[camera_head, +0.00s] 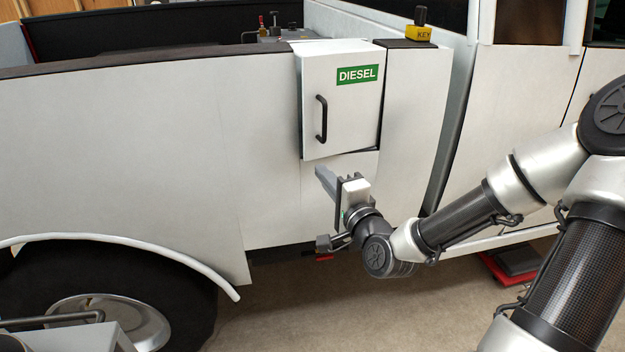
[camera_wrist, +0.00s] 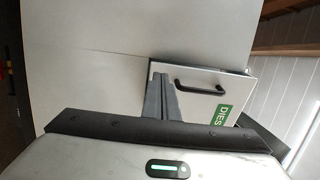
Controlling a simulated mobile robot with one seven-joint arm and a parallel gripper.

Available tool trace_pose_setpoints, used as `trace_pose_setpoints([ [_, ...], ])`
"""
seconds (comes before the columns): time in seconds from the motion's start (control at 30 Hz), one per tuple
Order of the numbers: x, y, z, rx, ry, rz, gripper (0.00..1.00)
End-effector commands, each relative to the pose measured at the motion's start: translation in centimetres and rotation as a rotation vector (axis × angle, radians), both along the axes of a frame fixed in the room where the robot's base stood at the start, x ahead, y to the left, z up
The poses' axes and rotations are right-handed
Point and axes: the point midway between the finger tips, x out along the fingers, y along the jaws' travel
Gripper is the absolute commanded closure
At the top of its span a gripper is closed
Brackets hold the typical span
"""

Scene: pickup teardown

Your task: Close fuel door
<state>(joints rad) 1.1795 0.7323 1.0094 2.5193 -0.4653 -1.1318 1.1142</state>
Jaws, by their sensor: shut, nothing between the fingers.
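The fuel door (camera_head: 345,120) is a white panel with a green DIESEL label and a black handle (camera_head: 321,118) near its left edge. It sits on the pickup's white side and looks slightly proud of it; I cannot tell the exact gap. In the wrist view, the door (camera_wrist: 210,75) shows with its handle (camera_wrist: 202,88) to the right of my fingers. My gripper (camera_head: 322,176) is just below the door's lower edge, near the truck side, its fingers together and empty. The fingers (camera_wrist: 161,82) overlap the door in the wrist view; contact is unclear.
A yellow KEY block (camera_head: 418,33) stands on the bed rail to the right of the door. The rear wheel (camera_head: 110,300) and its arch are at lower left. A red and black object (camera_head: 514,262) lies on the floor under the cab. Floor below my gripper is clear.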

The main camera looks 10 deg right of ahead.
Motion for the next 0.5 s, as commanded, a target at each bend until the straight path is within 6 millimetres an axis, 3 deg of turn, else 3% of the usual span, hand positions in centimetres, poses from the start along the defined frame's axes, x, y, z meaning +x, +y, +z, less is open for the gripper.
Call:
trace_pose_setpoints([
  [0.3,5.1,1.2,-0.1,0.002,0.001,0.001,1.00],
  [0.5,6.3,1.4,0.0,0.000,0.002,0.001,1.00],
])
